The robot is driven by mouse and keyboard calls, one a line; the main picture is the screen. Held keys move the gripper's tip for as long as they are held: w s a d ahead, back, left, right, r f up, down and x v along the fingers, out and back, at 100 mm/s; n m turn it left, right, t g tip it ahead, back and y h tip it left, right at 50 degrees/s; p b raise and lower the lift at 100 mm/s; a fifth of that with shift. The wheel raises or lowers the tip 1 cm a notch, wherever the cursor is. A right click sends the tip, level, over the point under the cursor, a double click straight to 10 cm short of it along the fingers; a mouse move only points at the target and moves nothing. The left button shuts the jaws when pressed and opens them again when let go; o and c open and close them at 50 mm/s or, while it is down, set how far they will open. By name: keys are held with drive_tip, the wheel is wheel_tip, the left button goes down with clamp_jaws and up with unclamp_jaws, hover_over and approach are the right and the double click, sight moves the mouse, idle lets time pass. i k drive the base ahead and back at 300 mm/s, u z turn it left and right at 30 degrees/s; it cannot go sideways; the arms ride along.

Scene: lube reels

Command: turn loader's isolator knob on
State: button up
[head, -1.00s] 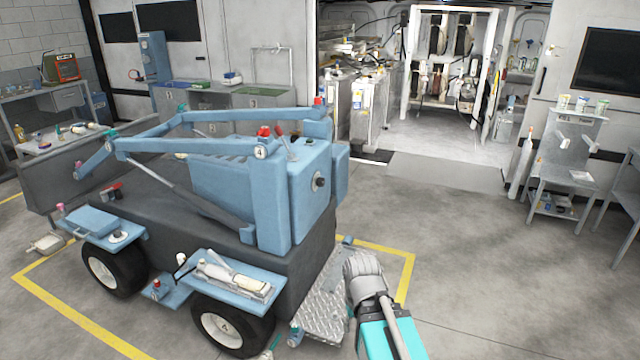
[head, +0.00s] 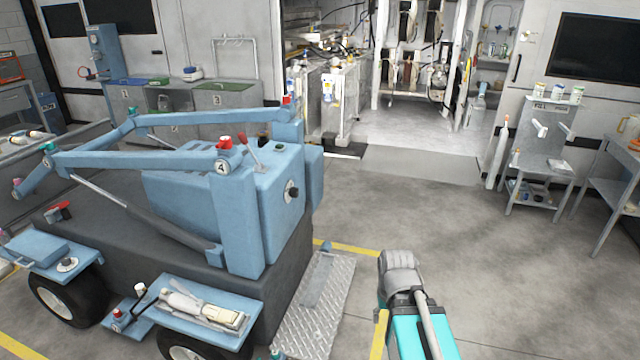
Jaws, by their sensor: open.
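The blue loader (head: 170,225) stands at the left in the head view. A round dark knob in a pale ring (head: 292,192), which looks like the isolator knob, sits on the right-hand face of its blue rear housing. Its pointer direction is too small to read. My gripper (head: 398,262) is at the lower middle, to the right of the loader and lower in the picture than the knob. It is open and clearly apart from the knob. It is seen from behind, so its fingertips are hidden.
A checker-plate step (head: 315,310) juts from the loader below the knob. Red-capped pivots and a red lever (head: 250,137) sit above the housing. Open floor (head: 440,220) lies to the right. A grey stand with cans (head: 550,140) and a side table (head: 612,175) stand at far right.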

sight(293, 192)
drive_tip(key=z, duration=0.05)
drive_tip(key=i, duration=1.4)
drive_tip(key=u, duration=0.7)
